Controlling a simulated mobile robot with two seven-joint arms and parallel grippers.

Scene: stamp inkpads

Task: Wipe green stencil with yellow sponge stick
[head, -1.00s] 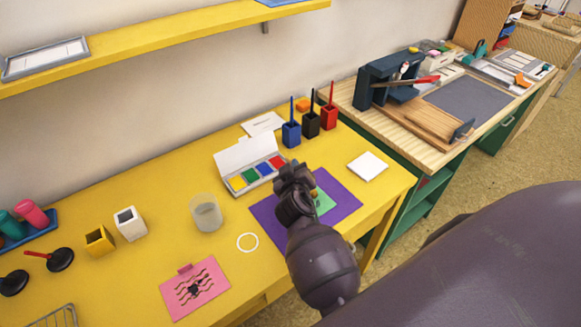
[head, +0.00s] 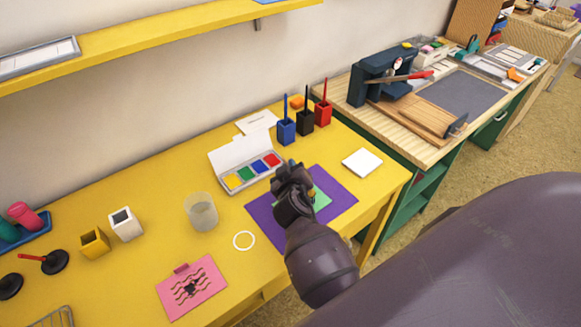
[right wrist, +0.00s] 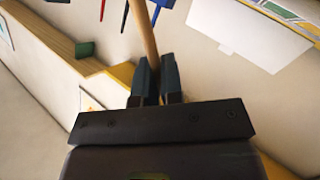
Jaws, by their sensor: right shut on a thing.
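The green stencil (head: 322,201) lies on a purple mat (head: 338,187) near the right end of the yellow table. My right gripper (head: 291,172) is above the mat and hides part of the stencil. In the right wrist view its fingers (right wrist: 157,80) are shut on a thin wooden stick (right wrist: 146,32), which runs up out of the picture. The stick's sponge end is not clear; a small orange-yellow spot shows beside the gripper over the stencil. I cannot tell whether the sponge touches it. My left gripper is not in view.
An open paint box (head: 250,177) stands just behind the mat. Blue (head: 286,131), black (head: 305,123) and red (head: 322,115) pots with sticks stand at the back. A clear cup (head: 201,212), a white ring (head: 244,241) and a pink card (head: 191,288) are to the left.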

